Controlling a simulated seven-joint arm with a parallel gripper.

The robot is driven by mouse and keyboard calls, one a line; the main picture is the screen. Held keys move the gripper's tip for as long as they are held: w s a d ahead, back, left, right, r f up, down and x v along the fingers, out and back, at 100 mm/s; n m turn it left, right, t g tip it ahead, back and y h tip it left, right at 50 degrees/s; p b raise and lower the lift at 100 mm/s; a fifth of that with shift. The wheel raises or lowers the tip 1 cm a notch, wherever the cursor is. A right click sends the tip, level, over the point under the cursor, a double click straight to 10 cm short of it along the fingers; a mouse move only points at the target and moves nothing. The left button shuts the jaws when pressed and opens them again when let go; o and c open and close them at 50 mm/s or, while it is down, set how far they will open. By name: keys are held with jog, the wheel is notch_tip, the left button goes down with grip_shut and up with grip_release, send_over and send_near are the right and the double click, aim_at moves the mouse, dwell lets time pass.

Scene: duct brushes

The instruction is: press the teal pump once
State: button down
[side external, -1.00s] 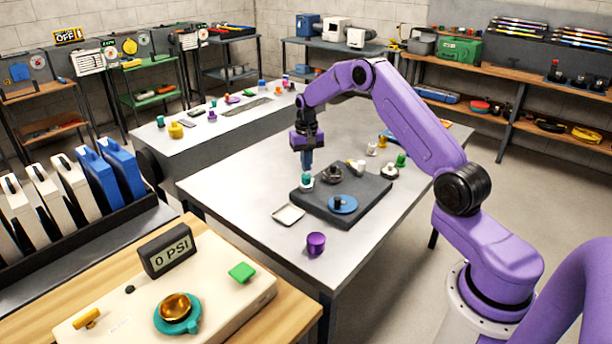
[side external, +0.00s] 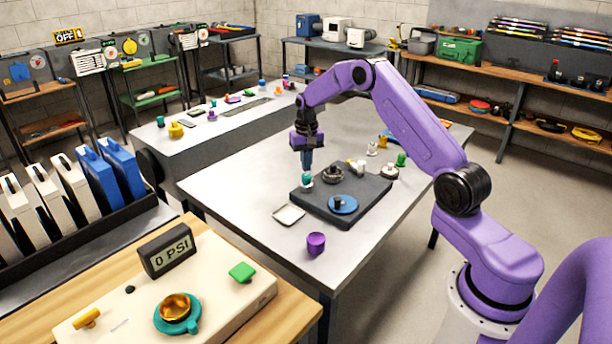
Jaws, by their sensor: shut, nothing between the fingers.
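The teal pump (side external: 307,179) is small, with a pale base, and stands upright at the left edge of the dark mat (side external: 368,207) on the grey table. My gripper (side external: 307,169) points straight down over it with its blue fingers shut and nothing held. The fingertips are at or just above the pump's top; I cannot tell whether they touch.
A pale tray (side external: 289,215) and a purple cup (side external: 316,243) sit in front. A panel reading 0 PSI (side external: 167,250) stands in the foreground.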

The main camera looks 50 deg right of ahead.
aim_at(306, 175)
jog(key=shift+f, duration=0.2)
jog(key=shift+f, duration=1.2)
jog(key=shift+r, duration=0.8)
jog(key=shift+r, duration=3)
